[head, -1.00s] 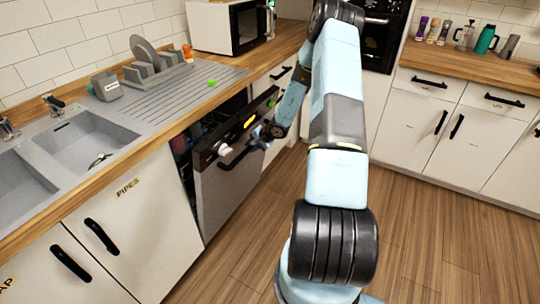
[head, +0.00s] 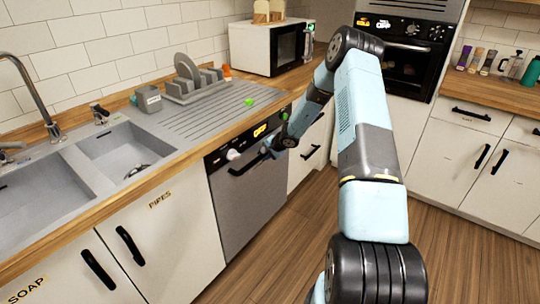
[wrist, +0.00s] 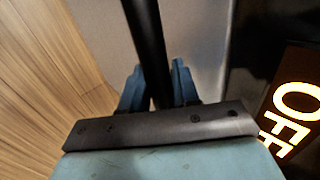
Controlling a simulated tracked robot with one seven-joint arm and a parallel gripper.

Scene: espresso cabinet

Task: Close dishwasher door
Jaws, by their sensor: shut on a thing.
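The dishwasher door (head: 245,208) is a grey front under the draining board, with a dark control strip along its top. It stands upright and looks flush with the cabinet fronts; no gap shows at its top edge. Its black bar handle (head: 243,168) also shows in the wrist view (wrist: 146,35). My gripper (head: 269,151) is at the right part of the handle. In the wrist view, the blue fingers of my gripper (wrist: 157,78) are on both sides of the bar, shut on it. The lit display (wrist: 293,115) reads OFF.
A sink (head: 125,158) and a dish rack (head: 193,88) are on the counter above, with a small green object (head: 250,102) near the counter edge. A microwave (head: 270,47) stands at the back. An oven (head: 408,60) is beyond my arm. The wooden floor (head: 300,240) is clear.

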